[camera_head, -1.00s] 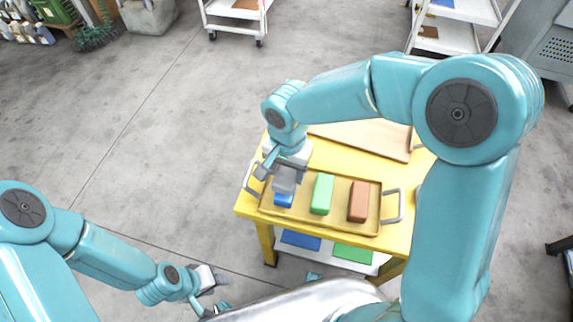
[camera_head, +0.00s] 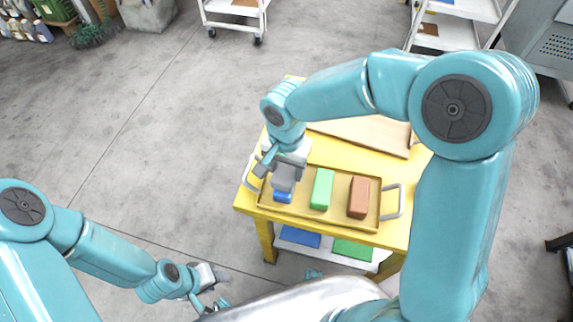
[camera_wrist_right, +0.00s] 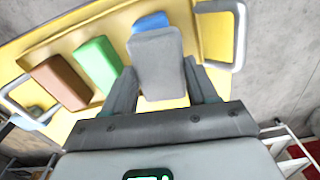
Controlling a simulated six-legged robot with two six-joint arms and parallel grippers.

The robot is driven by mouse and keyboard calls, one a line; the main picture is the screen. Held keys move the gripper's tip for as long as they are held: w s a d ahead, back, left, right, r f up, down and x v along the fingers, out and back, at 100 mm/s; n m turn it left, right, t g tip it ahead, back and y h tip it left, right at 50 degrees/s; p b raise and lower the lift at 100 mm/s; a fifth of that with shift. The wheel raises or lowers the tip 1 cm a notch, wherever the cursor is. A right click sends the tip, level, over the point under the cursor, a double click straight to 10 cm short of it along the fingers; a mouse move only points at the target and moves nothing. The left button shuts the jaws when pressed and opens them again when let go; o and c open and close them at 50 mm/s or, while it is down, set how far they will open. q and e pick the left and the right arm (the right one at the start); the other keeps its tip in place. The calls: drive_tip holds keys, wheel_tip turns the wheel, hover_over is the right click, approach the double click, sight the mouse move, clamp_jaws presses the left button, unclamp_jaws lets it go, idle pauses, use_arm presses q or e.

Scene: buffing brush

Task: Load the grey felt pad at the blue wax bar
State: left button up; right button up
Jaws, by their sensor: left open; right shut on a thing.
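My right gripper (camera_wrist_right: 160,92) is shut on a grey block, the grey felt pad (camera_wrist_right: 157,60). In the head view the pad (camera_head: 286,178) is over the blue wax bar (camera_head: 283,197) and hides much of it. The blue bar (camera_wrist_right: 150,22) also shows past the pad's far edge in the right wrist view. Whether pad and bar touch I cannot tell. A green bar (camera_head: 322,188) and a brown bar (camera_head: 358,197) lie to the right in the same yellow tray (camera_head: 340,221). My left gripper (camera_head: 215,294) is open and empty at lower left, away from the table.
The tray has metal handles (camera_head: 398,202) at both ends and sits on a yellow table (camera_head: 250,206). A wooden board (camera_head: 372,137) lies behind the tray. Blue and green sheets lie on the lower shelf (camera_head: 330,245). White carts (camera_head: 236,15) stand on the floor behind.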

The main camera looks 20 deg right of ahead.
sight(287, 171)
drive_tip(key=shift+f+b, duration=0.55)
drive_tip(key=shift+b, duration=0.05)
idle(1.4)
drive_tip(key=shift+r, duration=0.1)
drive_tip(key=shift+r+p, duration=2.5)
drive_tip(key=shift+r, duration=1.05)
drive_tip(key=shift+f, duration=0.1)
